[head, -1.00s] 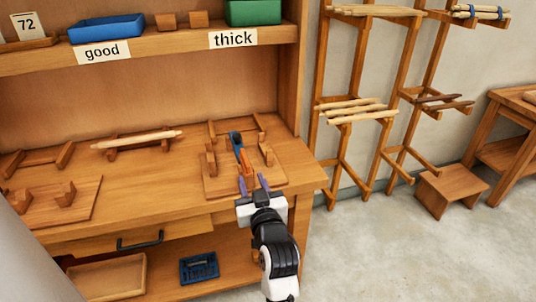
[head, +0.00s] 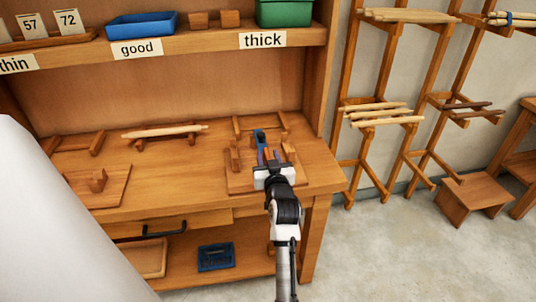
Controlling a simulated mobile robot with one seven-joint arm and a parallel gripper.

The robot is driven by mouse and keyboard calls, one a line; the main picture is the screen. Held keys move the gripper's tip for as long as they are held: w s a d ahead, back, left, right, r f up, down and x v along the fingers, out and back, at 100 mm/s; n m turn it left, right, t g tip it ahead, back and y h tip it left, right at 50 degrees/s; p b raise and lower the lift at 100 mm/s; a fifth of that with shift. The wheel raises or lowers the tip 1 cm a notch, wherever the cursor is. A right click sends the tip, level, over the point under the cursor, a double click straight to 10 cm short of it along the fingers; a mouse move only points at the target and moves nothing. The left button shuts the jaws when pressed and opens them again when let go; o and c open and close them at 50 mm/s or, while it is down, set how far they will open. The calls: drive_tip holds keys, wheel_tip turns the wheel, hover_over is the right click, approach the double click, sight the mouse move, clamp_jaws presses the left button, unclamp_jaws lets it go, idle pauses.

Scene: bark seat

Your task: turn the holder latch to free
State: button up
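The holder stands on a wooden board (head: 236,184) at the right end of the workbench, with upright wooden blocks at its sides. The gripper body hides the lower part of the holder. I cannot tell whether the fingers touch or grip the orange piece.
A pale stick (head: 165,131) lies on a wooden rest left of the holder. Another board with a block (head: 98,182) lies further left. A shelf with blue (head: 142,25) and green (head: 284,12) bins hangs above. A wooden rack (head: 385,113) stands right; open floor lies in front.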

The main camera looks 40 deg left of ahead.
drive_tip(key=shift+w+a, duration=0.15)
drive_tip(key=shift+a, duration=0.05)
clamp_jaws()
